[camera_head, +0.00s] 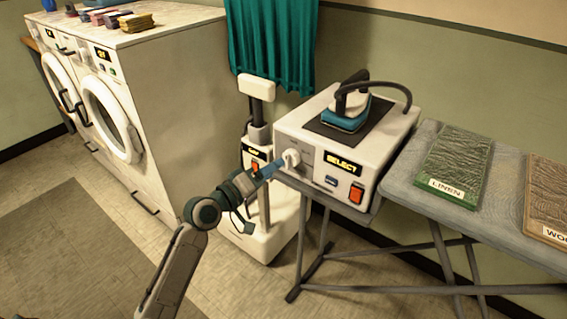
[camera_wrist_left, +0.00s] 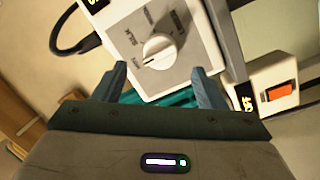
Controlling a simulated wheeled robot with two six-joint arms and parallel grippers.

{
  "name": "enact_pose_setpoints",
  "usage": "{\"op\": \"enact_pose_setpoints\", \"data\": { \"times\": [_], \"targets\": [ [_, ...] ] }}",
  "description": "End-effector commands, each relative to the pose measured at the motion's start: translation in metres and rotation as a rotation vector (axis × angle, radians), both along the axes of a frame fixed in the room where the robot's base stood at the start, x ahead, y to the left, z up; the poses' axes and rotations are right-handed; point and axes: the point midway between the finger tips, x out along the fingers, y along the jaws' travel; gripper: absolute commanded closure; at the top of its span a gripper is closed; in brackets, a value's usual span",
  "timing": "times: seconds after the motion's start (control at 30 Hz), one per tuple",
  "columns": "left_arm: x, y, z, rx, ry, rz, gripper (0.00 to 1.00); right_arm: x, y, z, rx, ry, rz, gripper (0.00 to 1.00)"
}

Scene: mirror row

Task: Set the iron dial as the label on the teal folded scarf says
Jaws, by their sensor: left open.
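The iron station (camera_head: 319,168) is a pale box with a SELECT display and a round white dial (camera_head: 291,158) on its front. In the left wrist view the dial (camera_wrist_left: 159,51) is ringed by small labels; one seems to read SILK, and a mark on the knob seems to point lower left. My left gripper (camera_head: 272,168) is open in front of the dial. Its fingers (camera_wrist_left: 162,86) stand either side of the line to the dial, apparently not gripping it. A green folded cloth (camera_head: 458,155) labelled LINEN lies on the ironing board; I cannot identify a clearly teal folded scarf. My right gripper is not in view.
An iron (camera_head: 345,117) rests on top of the station, with an orange switch (camera_head: 356,193) on its front. A brown cloth (camera_head: 547,190), its label cut off, lies on the ironing board (camera_head: 400,172). A white stand (camera_head: 257,88) rises behind my gripper. Washers (camera_head: 105,110) stand left.

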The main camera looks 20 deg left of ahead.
Motion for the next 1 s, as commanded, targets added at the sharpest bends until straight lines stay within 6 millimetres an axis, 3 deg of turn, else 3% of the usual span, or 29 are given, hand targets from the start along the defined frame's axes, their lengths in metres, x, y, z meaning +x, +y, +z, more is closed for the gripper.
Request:
{"op": "enact_pose_setpoints", "data": {
  "times": [0.1,0.3,0.67,0.7,0.9,1.0],
  "targets": [
    [0.021,-0.011,0.001,-0.005,-0.001,0.001,0.35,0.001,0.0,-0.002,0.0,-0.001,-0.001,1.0],
    [0.042,-0.022,0.0,-0.001,0.0,0.001,0.35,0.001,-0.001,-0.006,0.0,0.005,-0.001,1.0],
    [0.047,-0.025,-0.001,0.002,0.0,0.001,0.35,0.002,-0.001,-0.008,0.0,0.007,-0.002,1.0],
    [0.047,-0.025,-0.001,0.002,0.0,0.001,0.37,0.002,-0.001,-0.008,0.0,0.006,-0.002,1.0],
    [0.047,-0.025,-0.001,0.002,0.001,0.001,0.76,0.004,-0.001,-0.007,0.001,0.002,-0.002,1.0],
    [0.047,-0.025,-0.001,0.003,0.001,0.001,0.79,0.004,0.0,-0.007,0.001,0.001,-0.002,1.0]
  ]
}}
